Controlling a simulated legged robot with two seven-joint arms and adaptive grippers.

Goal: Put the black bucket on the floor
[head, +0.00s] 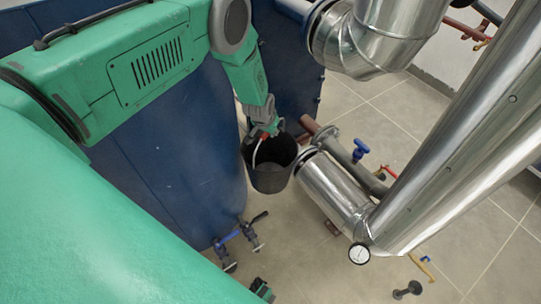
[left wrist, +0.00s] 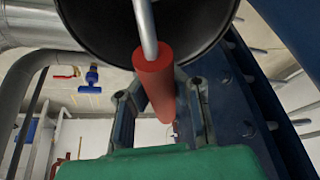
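The black bucket (head: 270,175) is near the middle of the head view, upright with its opening up, beside the end of a silver pipe. My left gripper (head: 266,130) is above its rim at the raised wire handle. In the left wrist view the handle's red grip (left wrist: 155,85) lies between the two fingers of my left gripper (left wrist: 160,105), which look closed around it. The dark bucket (left wrist: 100,30) fills the top of that view. Whether its base touches anything is unclear.
Blue tanks (head: 180,150) stand to the left of the bucket. Large silver pipes (head: 450,150) cross the right side, and a blue-handled valve (head: 360,149) sits beyond the bucket. More valves (head: 240,237) stick out low below it. Tiled floor (head: 330,265) is open at the lower middle.

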